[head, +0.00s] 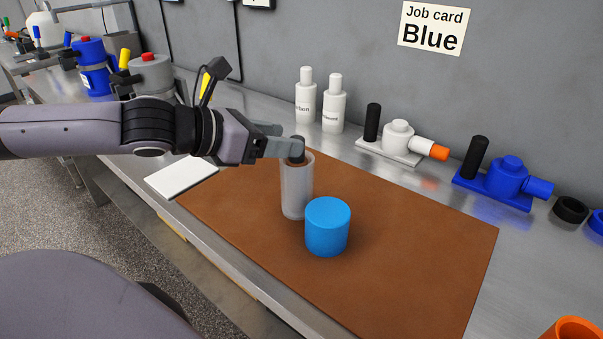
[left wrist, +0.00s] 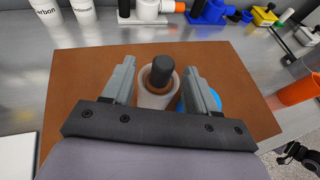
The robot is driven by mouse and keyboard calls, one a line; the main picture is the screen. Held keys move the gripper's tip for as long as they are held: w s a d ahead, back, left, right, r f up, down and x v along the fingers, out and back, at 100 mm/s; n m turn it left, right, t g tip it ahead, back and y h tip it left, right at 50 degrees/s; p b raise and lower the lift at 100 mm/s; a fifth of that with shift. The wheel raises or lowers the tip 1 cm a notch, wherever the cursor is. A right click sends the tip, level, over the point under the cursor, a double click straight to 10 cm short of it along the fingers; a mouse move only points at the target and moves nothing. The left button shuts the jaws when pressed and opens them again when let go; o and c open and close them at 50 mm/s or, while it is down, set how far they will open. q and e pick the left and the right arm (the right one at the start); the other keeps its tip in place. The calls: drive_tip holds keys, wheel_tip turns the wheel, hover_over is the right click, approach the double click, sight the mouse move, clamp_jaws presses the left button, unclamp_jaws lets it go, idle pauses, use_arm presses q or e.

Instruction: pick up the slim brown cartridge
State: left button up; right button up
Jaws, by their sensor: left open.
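A slim dark-topped cartridge (head: 297,150) stands upright inside a translucent cylindrical sleeve (head: 296,195) on the brown mat. Its dark top rises above the sleeve's rim, and it shows in the left wrist view (left wrist: 162,71); a brown inside shows around it there. The lower part of the cartridge is hidden in the sleeve. My left gripper (head: 284,143) is open at the height of the top. In the left wrist view its two fingers lie left and right of the cartridge, with gaps on both sides.
A blue cylinder (head: 327,228) stands close beside the sleeve. The brown mat (head: 420,245) is clear to the right. White bottles (head: 333,106), a white fitting (head: 400,140) and a blue fitting (head: 508,182) stand along the back. An orange cup (head: 574,330) is at the front right.

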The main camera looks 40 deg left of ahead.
use_arm(q)
drive_tip(key=x, duration=0.6)
drive_tip(key=shift+d+f, duration=0.2)
drive_tip(key=shift+d, duration=0.05)
idle(0.3)
drive_tip(key=shift+s, duration=0.15)
clamp_jaws()
